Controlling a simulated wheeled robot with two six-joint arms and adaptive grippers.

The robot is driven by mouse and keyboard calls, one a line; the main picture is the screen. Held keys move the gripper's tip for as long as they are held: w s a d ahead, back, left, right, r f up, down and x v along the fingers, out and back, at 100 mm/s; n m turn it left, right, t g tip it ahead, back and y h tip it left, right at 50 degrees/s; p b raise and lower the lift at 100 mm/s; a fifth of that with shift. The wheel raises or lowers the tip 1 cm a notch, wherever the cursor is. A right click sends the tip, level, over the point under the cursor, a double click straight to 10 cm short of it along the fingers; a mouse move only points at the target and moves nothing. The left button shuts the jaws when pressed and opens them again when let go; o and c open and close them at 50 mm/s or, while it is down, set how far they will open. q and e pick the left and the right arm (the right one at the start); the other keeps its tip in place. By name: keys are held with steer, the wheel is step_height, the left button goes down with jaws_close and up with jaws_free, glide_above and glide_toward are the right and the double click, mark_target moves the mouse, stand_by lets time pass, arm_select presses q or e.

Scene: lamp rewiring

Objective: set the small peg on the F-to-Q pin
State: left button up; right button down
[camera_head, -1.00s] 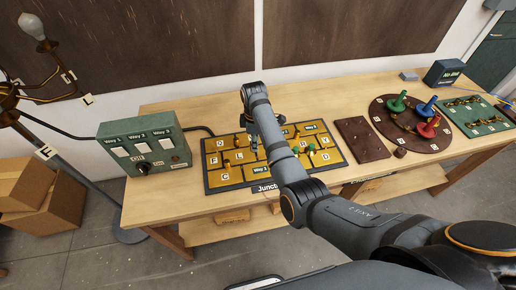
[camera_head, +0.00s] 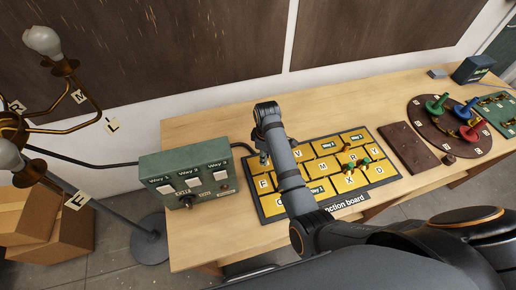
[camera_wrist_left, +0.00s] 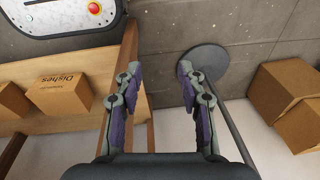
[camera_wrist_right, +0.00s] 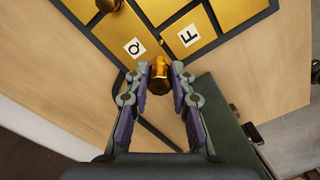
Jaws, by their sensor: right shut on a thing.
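The small peg (camera_wrist_right: 159,74), a short brass-coloured cylinder, is held between the fingertips of my right gripper (camera_wrist_right: 159,68) in the right wrist view. It shows over the board's dark edge, by the gap between the Q plate (camera_wrist_right: 122,36) and the F plate (camera_wrist_right: 186,24). In the head view my right gripper (camera_head: 263,158) is at the left edge of the junction board (camera_head: 388,163), and the peg is hidden. My left gripper (camera_wrist_left: 157,71) is open and empty above the floor.
The green switch box (camera_head: 187,166) stands close left of the board and also shows in the right wrist view (camera_wrist_right: 232,128). A floor lamp (camera_head: 80,205) and cardboard boxes (camera_head: 65,225) are at the left.

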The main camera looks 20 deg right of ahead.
steer(key=f, duration=0.5)
steer(key=shift+s+d+f, duration=0.1)
steer(key=shift+s+d, duration=0.1)
steer(key=shift+d+f, duration=0.1)
steer(key=shift+f, duration=0.6)
arm_select(q)
steer(key=s, duration=0.1)
steer(key=s+d, duration=0.1)
steer(key=s, duration=0.1)
steer(key=shift+s+d+f, duration=0.1)
steer(key=shift+s+d, duration=0.2)
steer(key=shift+d, duration=0.1)
steer(key=shift+w+f, duration=0.25)
arm_select(e)
steer(key=shift+f, duration=0.6)
